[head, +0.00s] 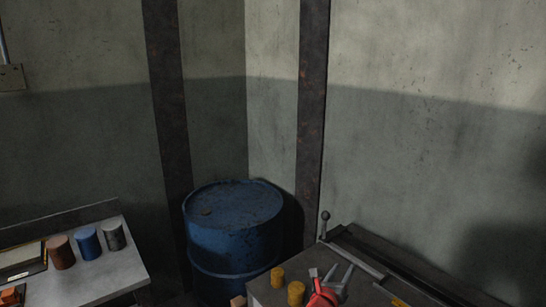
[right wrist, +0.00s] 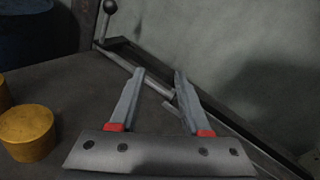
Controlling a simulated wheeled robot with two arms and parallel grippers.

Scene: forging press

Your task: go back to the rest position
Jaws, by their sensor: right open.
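My right gripper (head: 331,271) is over the dark table (head: 268,291) at the lower right of the head view. Its fingers point away from me toward the wall. In the right wrist view, the two grey fingers (right wrist: 160,78) stand apart with nothing between them, so it is open and empty. Two yellow cylinders, a rear one (head: 277,277) and a front one (head: 296,293), stand on the table just left of it, apart from the fingers. My left gripper does not clearly show in either view.
A blue drum (head: 232,237) stands in the corner between the tables. A lever with a round knob (head: 325,215) and a metal rail lie beyond my right gripper along the wall. Brown (head: 61,252), blue (head: 88,243) and grey (head: 113,235) cylinders stand on the left table (head: 107,277).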

